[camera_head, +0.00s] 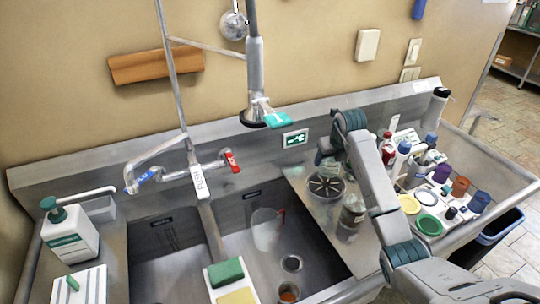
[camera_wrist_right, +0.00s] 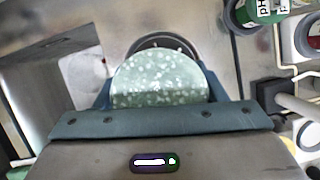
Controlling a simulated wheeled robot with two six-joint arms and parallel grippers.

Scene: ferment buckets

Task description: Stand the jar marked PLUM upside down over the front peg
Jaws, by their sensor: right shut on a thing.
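My right gripper (camera_head: 334,152) is over the drainboard, its arm coming in from the right. It is shut on a translucent, pale greenish jar (camera_head: 325,170). In the right wrist view the jar shows as a speckled round end (camera_wrist_right: 160,80) between the teal fingers. No label on it can be read, so I cannot tell whether it is the PLUM jar or which way up it is. A dark round slotted piece (camera_head: 325,188) lies just below it on the drainboard; contact cannot be told. No peg can be made out clearly. My left gripper is not in view.
Another glass jar (camera_head: 351,214) stands on the drainboard close to my right forearm. Several bottles and coloured lids crowd a tray (camera_head: 407,202) at the right. A clear jug (camera_head: 266,229) stands in the right basin. The hanging sprayer (camera_head: 256,108) is left of my arm.

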